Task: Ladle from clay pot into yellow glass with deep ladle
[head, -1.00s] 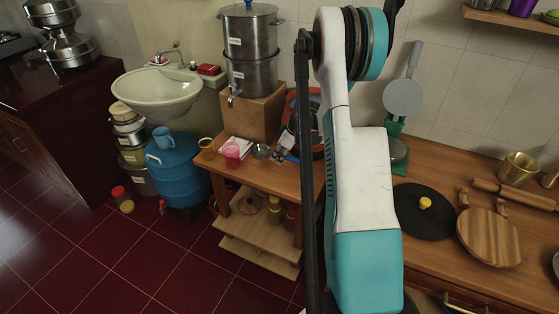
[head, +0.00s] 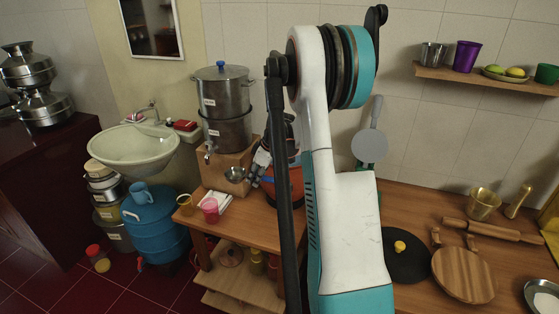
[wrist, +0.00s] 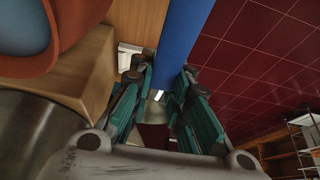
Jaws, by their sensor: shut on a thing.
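My gripper (head: 259,163) is shut on the blue handle (wrist: 185,35) of the deep ladle, which runs between the fingers in the wrist view. The ladle's metal bowl (head: 235,173) shows left of my gripper in the head view, raised above the small table; its contents cannot be made out. The orange-brown clay pot (head: 291,187) stands to the right of the ladle bowl, partly hidden by my arm; its rim and bluish inside show in the wrist view (wrist: 48,62). The small yellow glass (head: 184,202) stands at the table's left edge, lower left of the bowl.
A pink cup (head: 209,207) and a white cloth (head: 225,198) lie between the yellow glass and clay pot. A steel water dispenser (head: 225,110) stands on a wooden block (head: 222,172) behind. The right counter (head: 400,205) holds a black lid and wooden boards.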

